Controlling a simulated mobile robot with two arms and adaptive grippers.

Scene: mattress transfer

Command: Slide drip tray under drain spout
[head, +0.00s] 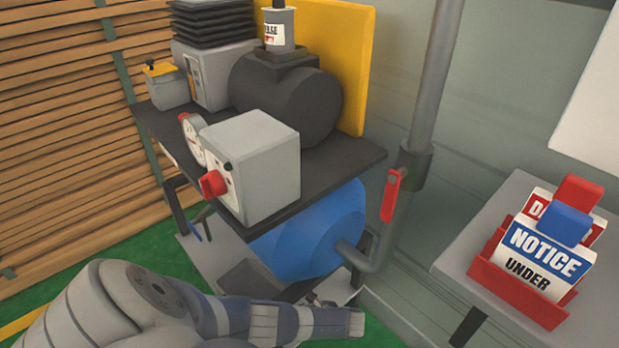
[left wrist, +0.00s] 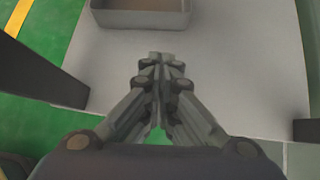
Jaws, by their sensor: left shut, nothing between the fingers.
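The drip tray (left wrist: 140,18) is a shallow grey tray at the top edge of the left wrist view, partly cut off. It lies on a pale base plate (left wrist: 225,70). A dark tray-like shape, probably the same tray (head: 247,279), shows below the blue tank in the head view. My left gripper (left wrist: 160,60) is shut and empty, over the plate, its tips apart from the tray. In the head view this gripper (head: 322,302) is at the bottom, partly hidden by its own arm. I cannot make out the drain spout. My right gripper is not in view.
The blue tank (head: 312,235) hangs under a dark shelf (head: 345,160) carrying a motor and grey boxes. A pipe (head: 372,255) with a red lever (head: 391,195) stands at its right. Dark stand legs (left wrist: 45,70) flank the plate. A grey table (head: 490,225) holds a red sign holder (head: 510,290).

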